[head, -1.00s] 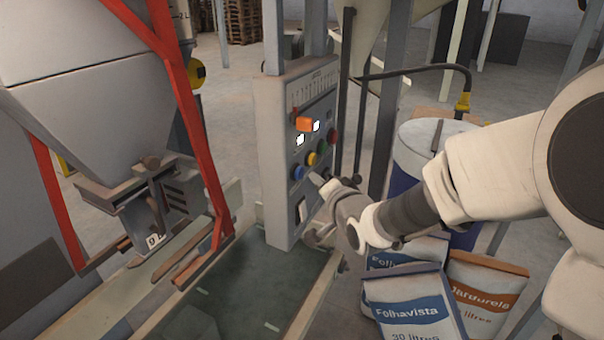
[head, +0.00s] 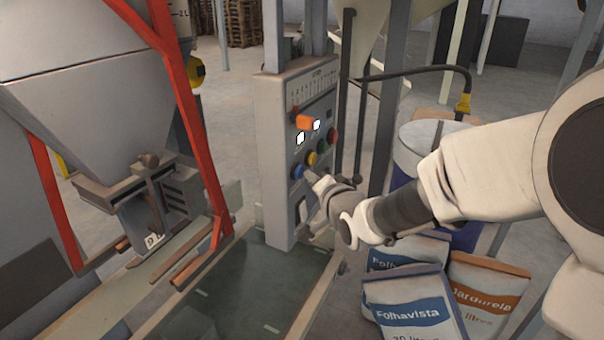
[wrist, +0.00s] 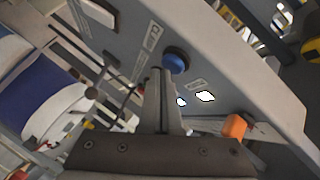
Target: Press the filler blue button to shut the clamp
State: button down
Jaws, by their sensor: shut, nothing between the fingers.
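The blue button (head: 298,172) is the lowest of the round buttons on the grey control panel (head: 276,200). In the wrist view the blue button (wrist: 176,60) sits just beyond my fingertips, slightly right of them. My gripper (head: 310,174) is shut and empty, its tip at the panel face close beside the button. It shows in the wrist view (wrist: 159,74) too. I cannot tell whether it touches the button. The spout and clamp (head: 148,196) hang under the hopper (head: 70,120) at the left.
Yellow (head: 311,158), green and red buttons, lit displays and an orange switch (head: 304,122) sit above the blue button. A dark rocker switch is below it. Red frame posts (head: 190,120) stand left. Filled sacks (head: 410,310) and a drum (head: 405,180) stand right, below my arm.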

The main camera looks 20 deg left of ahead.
jog(key=shift+a, duration=0.35)
jog(key=shift+d, duration=0.1)
dwell(0.4)
jog(key=shift+s+d+b, duration=0.1)
jog(key=shift+d+b, duration=0.2)
jog(key=shift+d, duration=0.6)
jog(key=d+p, duration=0.1)
jog(key=d, duration=0.5)
jog(key=shift+s, duration=0.2)
dwell(0.4)
